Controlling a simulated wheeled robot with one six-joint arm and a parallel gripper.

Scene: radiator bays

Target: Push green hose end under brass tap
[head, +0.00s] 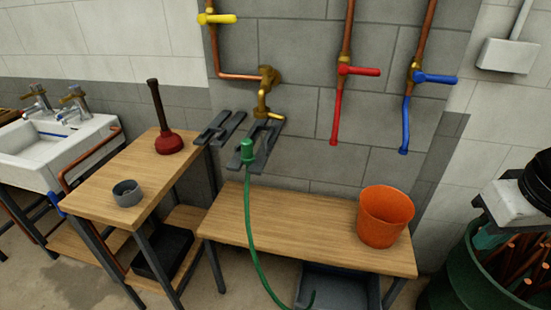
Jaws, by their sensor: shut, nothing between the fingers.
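The green hose end (247,150) stands upright at the front end of a dark slotted bracket (262,145) on the wall. Its green hose (250,220) hangs down in front of the low bench towards the floor. The brass tap (265,95) is on the wall behind it, fed by a copper pipe. Its spout comes down over the back part of the same bracket, behind and to the right of the hose end. The hose end is apart from the spout. I cannot make out my gripper in the head view.
A second dark bracket (220,127) is beside it on the left. Red (335,115) and blue (406,120) pipes hang at right. An orange bucket (385,215) stands on the low bench (300,235). A plunger (165,135) and grey cup (127,193) stand on the left table.

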